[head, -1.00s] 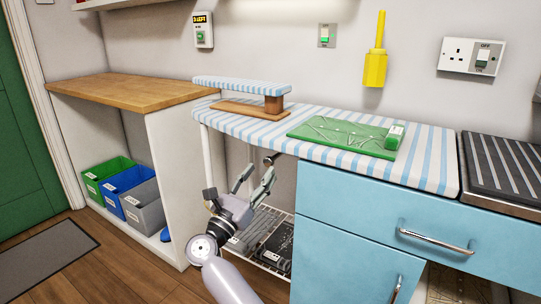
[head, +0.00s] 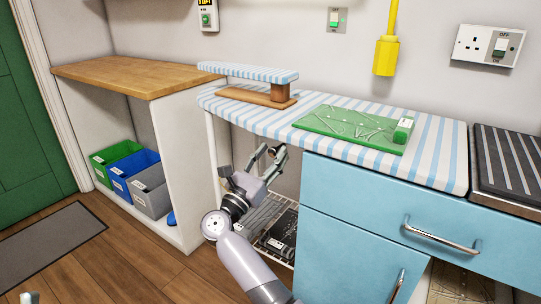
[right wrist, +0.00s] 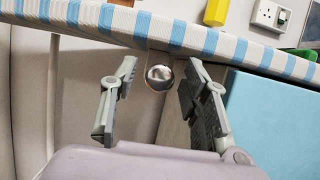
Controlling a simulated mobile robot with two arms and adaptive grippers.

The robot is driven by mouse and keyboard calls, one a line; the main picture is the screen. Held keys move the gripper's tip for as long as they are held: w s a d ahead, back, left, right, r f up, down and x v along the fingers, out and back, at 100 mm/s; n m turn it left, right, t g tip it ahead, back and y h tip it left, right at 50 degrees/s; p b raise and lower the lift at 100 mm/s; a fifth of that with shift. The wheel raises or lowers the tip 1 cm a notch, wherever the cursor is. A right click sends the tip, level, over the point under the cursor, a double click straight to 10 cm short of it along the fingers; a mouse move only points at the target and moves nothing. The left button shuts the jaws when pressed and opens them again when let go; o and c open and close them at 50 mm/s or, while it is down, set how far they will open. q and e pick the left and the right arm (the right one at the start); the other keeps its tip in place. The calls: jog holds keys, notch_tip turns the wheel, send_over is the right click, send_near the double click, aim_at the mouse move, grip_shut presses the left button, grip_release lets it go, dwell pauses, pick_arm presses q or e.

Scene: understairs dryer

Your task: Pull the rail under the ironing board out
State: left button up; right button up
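The ironing board (head: 440,150) has a blue-and-white striped cover and lies along the worktop. The rail's round metal end (right wrist: 160,76) shows under the board's front edge in the right wrist view. My right gripper (head: 270,151) is open just below the board's edge. In the right wrist view the rail end appears between its two spread fingers, with visible gaps on both sides. I cannot tell how deep it sits between them. The rest of the rail is hidden behind its end. Only a small pale tip, seemingly of my left gripper (head: 30,297), shows at the bottom left edge.
A small striped sleeve board (head: 250,72) and a green mat (head: 350,128) lie on the board. A wire rack (head: 265,215) stands below, beside blue drawers (head: 375,190). Green, blue and grey bins sit in the left unit (head: 180,165). The floor in front is wooden.

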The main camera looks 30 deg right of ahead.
grip_shut()
dwell(0.3)
dwell(0.3)
